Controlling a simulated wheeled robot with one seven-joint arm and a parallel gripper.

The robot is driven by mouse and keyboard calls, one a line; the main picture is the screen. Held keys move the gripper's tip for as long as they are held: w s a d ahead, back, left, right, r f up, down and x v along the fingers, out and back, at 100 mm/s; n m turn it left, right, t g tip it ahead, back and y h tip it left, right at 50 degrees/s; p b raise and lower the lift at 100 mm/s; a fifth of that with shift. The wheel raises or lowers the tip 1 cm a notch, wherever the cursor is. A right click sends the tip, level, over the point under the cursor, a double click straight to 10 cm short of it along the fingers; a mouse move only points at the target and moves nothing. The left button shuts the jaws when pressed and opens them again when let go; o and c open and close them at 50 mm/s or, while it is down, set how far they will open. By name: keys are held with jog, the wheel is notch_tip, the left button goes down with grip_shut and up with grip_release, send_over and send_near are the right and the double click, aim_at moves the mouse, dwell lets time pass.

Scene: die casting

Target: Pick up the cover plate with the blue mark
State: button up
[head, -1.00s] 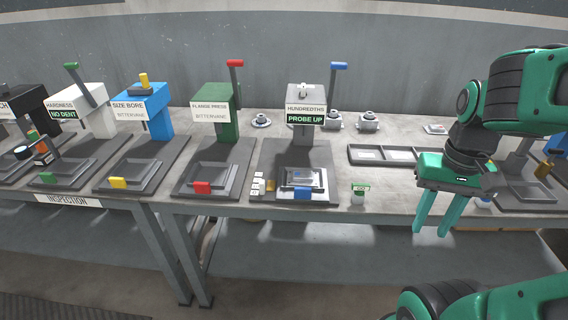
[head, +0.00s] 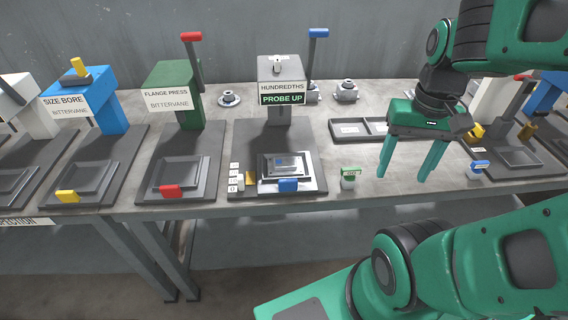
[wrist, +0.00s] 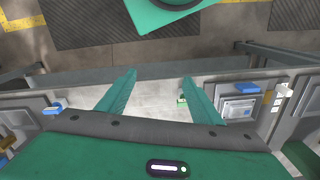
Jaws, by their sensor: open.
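The cover plate (head: 287,164) is a flat grey plate with a blue mark, lying in the tray of the station signed HUNDREDTHS, PROBE UP. It also shows in the wrist view (wrist: 238,109), at the right. My gripper (head: 408,176) is open and empty, fingers pointing down, to the right of the plate and apart from it. In the wrist view my gripper's two fingers (wrist: 158,77) are spread wide with nothing between their tips.
A blue tab (head: 288,185) is on the tray's front. The probe station's head (head: 282,70) and blue-topped lever (head: 318,33) rise behind the plate.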

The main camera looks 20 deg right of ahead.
jog(key=w+a+n, duration=0.1)
jog(key=w+a, duration=0.3)
jog(key=w, duration=0.7)
jog(key=n, duration=0.2)
send_near(285, 164)
notch_tip(285, 164, down, 2)
jog(key=shift+a+f+m, duration=0.1)
jog(key=shift+a+m, duration=0.05)
jog(key=shift+m, duration=0.15)
jog(key=shift+f, duration=3)
jog(key=c, duration=1.1)
